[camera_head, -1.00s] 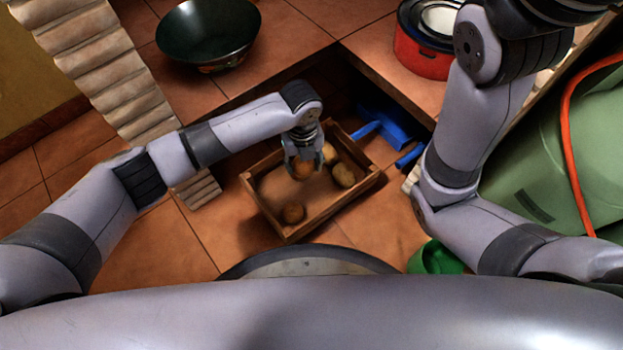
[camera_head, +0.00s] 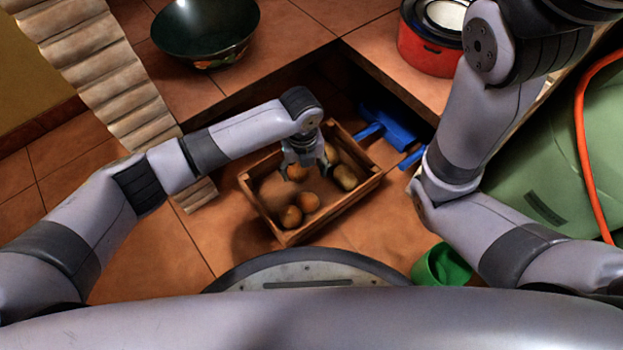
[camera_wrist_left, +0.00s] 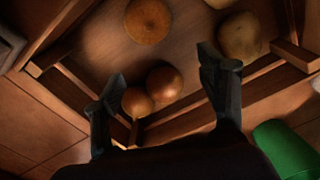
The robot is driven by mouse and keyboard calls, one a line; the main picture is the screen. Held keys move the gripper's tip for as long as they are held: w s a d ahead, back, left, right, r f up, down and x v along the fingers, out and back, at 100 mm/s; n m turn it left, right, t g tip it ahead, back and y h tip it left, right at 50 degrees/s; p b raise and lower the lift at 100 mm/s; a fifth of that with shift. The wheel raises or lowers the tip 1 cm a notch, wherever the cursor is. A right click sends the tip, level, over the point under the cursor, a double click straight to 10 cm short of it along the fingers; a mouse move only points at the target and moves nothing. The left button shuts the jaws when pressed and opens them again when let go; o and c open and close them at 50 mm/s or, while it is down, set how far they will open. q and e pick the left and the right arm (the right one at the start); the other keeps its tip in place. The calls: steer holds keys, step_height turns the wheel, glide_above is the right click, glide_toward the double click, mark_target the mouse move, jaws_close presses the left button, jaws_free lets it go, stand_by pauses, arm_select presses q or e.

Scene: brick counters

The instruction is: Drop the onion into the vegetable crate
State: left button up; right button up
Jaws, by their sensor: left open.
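The wooden vegetable crate (camera_head: 262,219) stands on the tiled floor. The onion (camera_head: 308,202), round and brown, lies inside near the front side and shows larger in the left wrist view (camera_wrist_left: 164,82). It touches or nearly touches a similar smaller brown vegetable (camera_head: 291,217), also in the left wrist view (camera_wrist_left: 137,101). My left gripper (camera_head: 304,172) is open and empty over the crate; its spread fingers (camera_wrist_left: 161,68) lie on either side of the onion in the wrist view, apart from it. My right arm shows, but its gripper is out of view.
Potatoes (camera_head: 345,178) and an orange-brown vegetable (camera_wrist_left: 148,20) also lie in the crate. A blue object (camera_head: 390,128) is behind it, a green container (camera_head: 440,266) at front right. A dark bowl (camera_head: 205,35) and red pot (camera_head: 430,55) stand on the tiled counter. Floor left of the crate is clear.

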arm_select(q)
steer(key=shift+r, duration=0.1)
step_height(320, 180, up, 12)
stand_by(0.6)
stand_by(0.4)
